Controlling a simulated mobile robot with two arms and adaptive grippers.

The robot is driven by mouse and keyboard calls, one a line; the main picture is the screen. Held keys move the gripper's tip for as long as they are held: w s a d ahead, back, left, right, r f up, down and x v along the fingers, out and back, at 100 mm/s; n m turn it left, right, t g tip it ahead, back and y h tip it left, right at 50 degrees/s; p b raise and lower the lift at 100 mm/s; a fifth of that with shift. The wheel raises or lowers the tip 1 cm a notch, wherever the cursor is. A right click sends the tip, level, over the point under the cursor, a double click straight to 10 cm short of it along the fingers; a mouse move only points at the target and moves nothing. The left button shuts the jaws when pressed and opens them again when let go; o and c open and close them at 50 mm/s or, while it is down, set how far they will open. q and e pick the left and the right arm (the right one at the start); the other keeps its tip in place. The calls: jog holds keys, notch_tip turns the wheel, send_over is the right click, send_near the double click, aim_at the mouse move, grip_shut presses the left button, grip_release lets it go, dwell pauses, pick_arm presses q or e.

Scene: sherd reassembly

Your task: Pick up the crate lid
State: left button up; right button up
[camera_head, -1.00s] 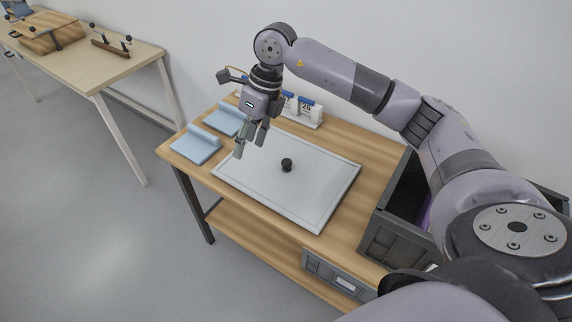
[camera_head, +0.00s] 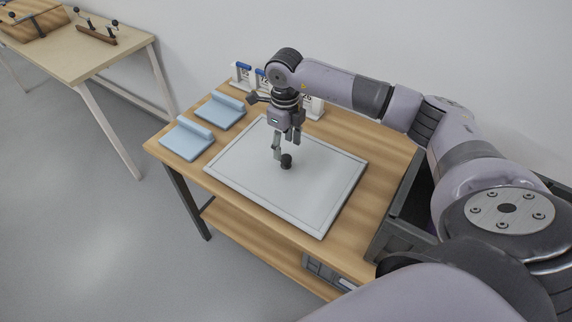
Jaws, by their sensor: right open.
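The crate lid (camera_head: 255,189) is a flat, light grey panel with a raised rim, lying on the wooden table. A small black knob (camera_head: 286,161) stands near its middle. My right gripper (camera_head: 284,154) is open, points down and is close above the knob, partly in front of it. I cannot tell whether a finger touches the knob. A dark grey open crate (camera_head: 389,232) stands at the right of the table, mostly hidden behind my right arm. My left gripper is not in view.
Two light blue padded blocks (camera_head: 186,142) lie left of the lid. White numbered stands (camera_head: 243,73) with blue tops line the table's back. A grey bin (camera_head: 322,269) sits on the lower shelf (camera_head: 250,243). Another table (camera_head: 85,62) stands at the far left.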

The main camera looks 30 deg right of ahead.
aim_at(286, 157)
jog(key=shift+f, duration=0.55)
notch_tip(286, 157, down, 4)
jog(key=shift+s+d+r+p, duration=0.1)
jog(key=shift+r+p, duration=0.1)
jog(key=shift+p, duration=0.4)
jog(key=shift+f, duration=0.5)
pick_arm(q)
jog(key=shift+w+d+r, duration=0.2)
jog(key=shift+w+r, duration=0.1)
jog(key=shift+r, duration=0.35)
pick_arm(e)
grip_shut()
